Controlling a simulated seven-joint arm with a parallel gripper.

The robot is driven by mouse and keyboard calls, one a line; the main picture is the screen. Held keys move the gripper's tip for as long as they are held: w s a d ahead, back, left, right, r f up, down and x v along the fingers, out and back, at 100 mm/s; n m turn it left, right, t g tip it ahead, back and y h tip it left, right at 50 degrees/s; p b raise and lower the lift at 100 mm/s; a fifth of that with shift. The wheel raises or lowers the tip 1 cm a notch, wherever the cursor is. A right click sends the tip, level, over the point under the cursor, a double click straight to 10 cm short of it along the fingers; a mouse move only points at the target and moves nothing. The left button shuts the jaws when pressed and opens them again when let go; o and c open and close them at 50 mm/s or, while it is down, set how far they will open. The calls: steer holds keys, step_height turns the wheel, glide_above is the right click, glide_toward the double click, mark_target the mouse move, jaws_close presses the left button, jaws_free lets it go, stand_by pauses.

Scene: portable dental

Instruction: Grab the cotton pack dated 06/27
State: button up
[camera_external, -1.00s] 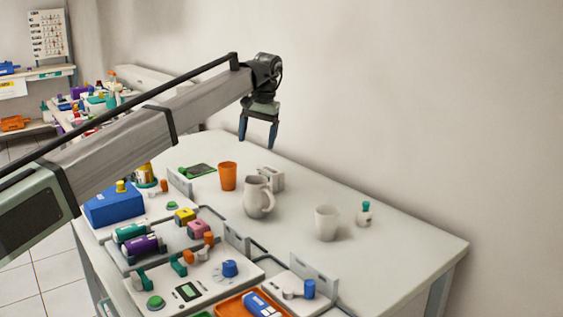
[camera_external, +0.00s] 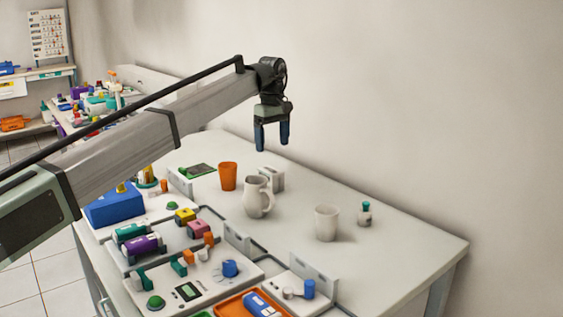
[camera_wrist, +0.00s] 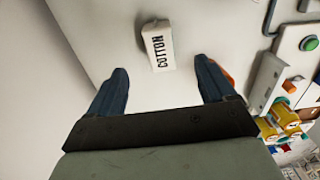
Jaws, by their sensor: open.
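In the external view a small white block (camera_external: 275,179), which looks like this pack, is partly hidden behind the white pitcher (camera_external: 257,198). My gripper (camera_external: 272,147) hangs above the back of the table, fingers pointing down. In the wrist view my gripper (camera_wrist: 161,68) is open with nothing between its fingers, apart from the pack.
An orange cup (camera_external: 228,176) stands left of the pitcher. A white cup (camera_external: 326,223) and a small teal-capped bottle (camera_external: 365,213) stand to the right. Dental units and an orange tray (camera_external: 236,304) crowd the front. The table's right end is clear.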

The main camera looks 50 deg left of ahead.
mark_target(272, 171)
steer(key=f, duration=1.2)
steer(key=shift+a+f, duration=0.2)
steer(key=shift+f, duration=0.05)
steer(key=shift+c, duration=0.4)
steer(key=c, duration=1)
steer(key=shift+r, duration=0.1)
